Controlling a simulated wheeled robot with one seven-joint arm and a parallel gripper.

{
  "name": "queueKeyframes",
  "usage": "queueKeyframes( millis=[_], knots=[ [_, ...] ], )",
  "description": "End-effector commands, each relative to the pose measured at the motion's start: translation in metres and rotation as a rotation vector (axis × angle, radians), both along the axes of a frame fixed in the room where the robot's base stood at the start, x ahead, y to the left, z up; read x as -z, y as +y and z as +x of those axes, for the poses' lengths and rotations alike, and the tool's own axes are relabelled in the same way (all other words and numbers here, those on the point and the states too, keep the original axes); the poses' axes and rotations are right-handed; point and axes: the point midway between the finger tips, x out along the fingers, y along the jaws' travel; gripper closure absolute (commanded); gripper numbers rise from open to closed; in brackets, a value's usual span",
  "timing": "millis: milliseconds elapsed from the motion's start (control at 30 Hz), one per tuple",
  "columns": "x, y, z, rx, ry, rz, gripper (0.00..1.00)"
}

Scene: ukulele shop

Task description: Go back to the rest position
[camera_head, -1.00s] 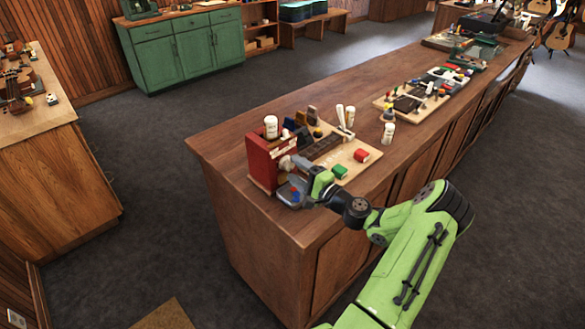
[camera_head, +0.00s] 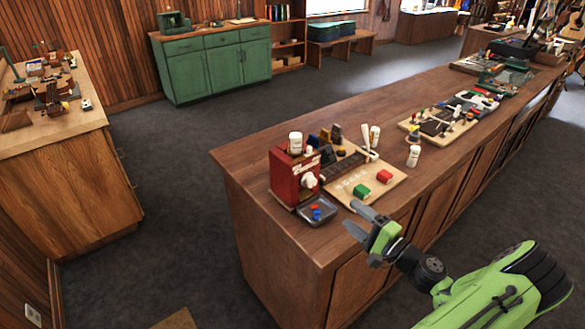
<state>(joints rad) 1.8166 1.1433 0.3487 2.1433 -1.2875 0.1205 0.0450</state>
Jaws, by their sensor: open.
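My gripper (camera_head: 358,219) is at the near edge of the long wooden counter, apart from the things on it. Its two grey fingers point up and to the left and stand open, with nothing seen between them. My green arm comes in from the lower right. The counter (camera_head: 262,221) runs from the front to the far right. To the left of my gripper a red box-shaped device (camera_head: 285,180) with a white knob stands on the counter. A small dark tray (camera_head: 329,211) with blue and red pieces lies in front of it.
A wooden board (camera_head: 389,190) with a green block (camera_head: 361,191) and a red block (camera_head: 384,176) lies behind my gripper. A white bottle (camera_head: 413,156) stands near it. Another bench (camera_head: 60,140) is at left, a green cabinet (camera_head: 225,71) at the back. Dark floor lies between.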

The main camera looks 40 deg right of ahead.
Motion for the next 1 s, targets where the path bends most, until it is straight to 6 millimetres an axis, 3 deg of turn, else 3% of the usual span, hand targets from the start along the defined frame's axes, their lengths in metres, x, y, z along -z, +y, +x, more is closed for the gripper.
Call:
queueKeyframes(
  millis=[167,267,367,400,533,700,867,1000],
  knots=[
    [0.0,0.001,0.001,-0.002,0.002,-0.001,0.39],
    [-0.002,0.018,0.014,-0.077,0.05,-0.043,0.39],
    [-0.003,0.069,0.041,-0.277,0.19,-0.17,0.39],
    [-0.004,0.095,0.05,-0.377,0.261,-0.24,0.39],
    [-0.006,0.17,0.057,-0.662,0.487,-0.497,0.39],
    [-0.027,0.243,0.034,-0.906,0.721,-0.879,0.39],
    [-0.065,0.285,-0.006,-0.969,0.84,-1.224,0.39],
    [-0.102,0.307,-0.053,-0.926,0.846,-1.455,0.39]
  ],
)
